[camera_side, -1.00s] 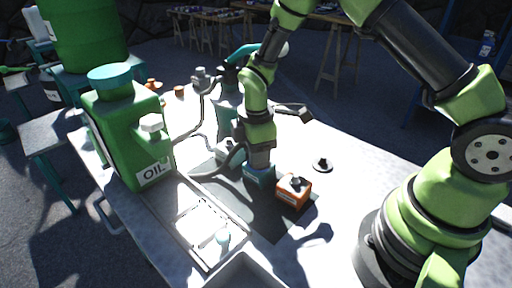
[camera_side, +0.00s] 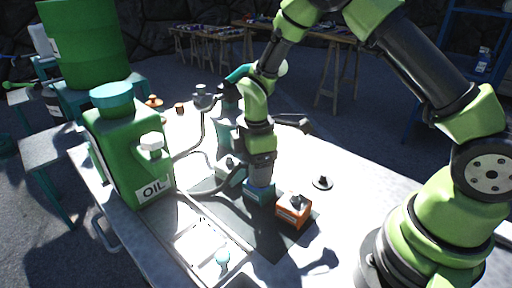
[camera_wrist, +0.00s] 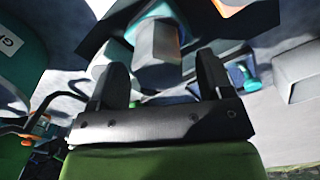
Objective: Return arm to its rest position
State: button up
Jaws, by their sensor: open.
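My gripper (camera_side: 262,177) points down just above a teal box (camera_side: 260,193) on the dark mat (camera_side: 298,238) of the work table. In the wrist view its two dark fingers (camera_wrist: 163,70) stand apart. A grey knob-like part (camera_wrist: 158,42) shows in the gap between them, above a teal body. I cannot tell whether the fingers touch it. An orange box (camera_side: 293,209) with a dark top knob sits just right of the teal box. My arm is bent over the table from the right.
A green oil can (camera_side: 128,150) stands at the table's left. A grey tray (camera_side: 205,240) lies in front of it. Dark cables run left of my gripper. A small dark knob on a disc (camera_side: 322,183) lies to the right. The table's right part is mostly clear.

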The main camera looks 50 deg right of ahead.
notch_tip(320, 180, up, 8)
jog(key=shift+r, duration=0.2)
jog(key=s+r+m+t, duration=0.2)
jog(key=s+r+m, duration=0.3)
jog(key=r, duration=0.4)
jog(key=s+r+m+t+y, duration=0.2)
jog(key=s+r+m+t, duration=0.3)
jog(key=s+m, duration=0.6)
jog(key=s+r, duration=0.1)
jog(key=s, duration=0.1)
jog(key=shift+s+a+m, duration=0.2)
jog(key=shift+s+m, duration=0.1)
jog(key=shift+s, duration=0.05)
